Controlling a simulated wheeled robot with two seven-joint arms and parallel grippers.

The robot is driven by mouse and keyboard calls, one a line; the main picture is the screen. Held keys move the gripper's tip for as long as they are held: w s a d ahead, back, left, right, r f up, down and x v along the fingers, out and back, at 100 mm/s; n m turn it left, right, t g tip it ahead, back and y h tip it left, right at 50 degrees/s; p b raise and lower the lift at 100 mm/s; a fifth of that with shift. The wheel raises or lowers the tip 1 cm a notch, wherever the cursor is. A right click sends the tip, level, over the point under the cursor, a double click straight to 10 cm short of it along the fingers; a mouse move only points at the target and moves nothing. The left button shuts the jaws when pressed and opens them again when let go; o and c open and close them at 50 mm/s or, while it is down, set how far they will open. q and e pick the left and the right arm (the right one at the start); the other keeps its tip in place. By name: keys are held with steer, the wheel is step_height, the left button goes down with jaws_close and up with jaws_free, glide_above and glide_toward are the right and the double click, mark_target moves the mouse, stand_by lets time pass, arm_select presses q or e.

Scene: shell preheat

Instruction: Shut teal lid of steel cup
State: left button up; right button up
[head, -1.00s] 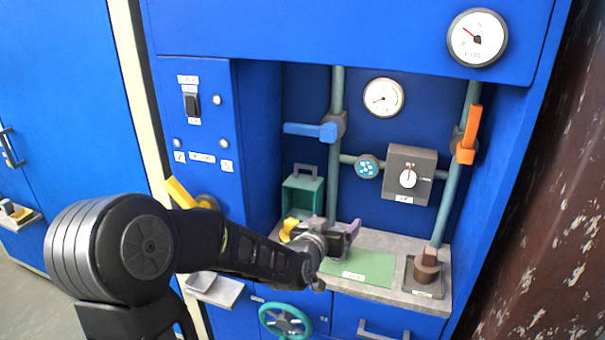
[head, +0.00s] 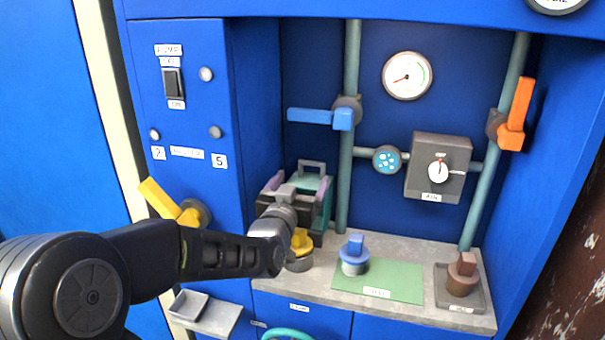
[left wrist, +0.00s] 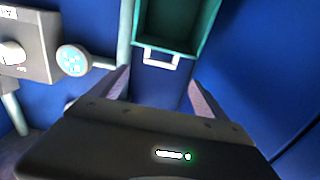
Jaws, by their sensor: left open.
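A teal box-like thing (head: 325,212) with a grey handle (head: 312,166) on top stands at the back left of the counter in the head view. In the left wrist view its teal walls (left wrist: 206,28) surround a dark hollow, and the pale handle (left wrist: 160,58) lies at its near edge. My left gripper (head: 295,184) is in front of it, partly hiding it. I cannot make out a separate steel cup under a teal lid. My right gripper is not in view.
A yellow-topped piece (head: 301,243) stands close under my left wrist. A blue lever (head: 320,117) sticks out above.

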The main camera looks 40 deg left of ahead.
mark_target(311, 163)
arm_select(q)
steer(key=shift+p+x, duration=0.4)
steer(key=shift+x, duration=3.5)
steer(key=shift+c, duration=0.3)
jaws_close()
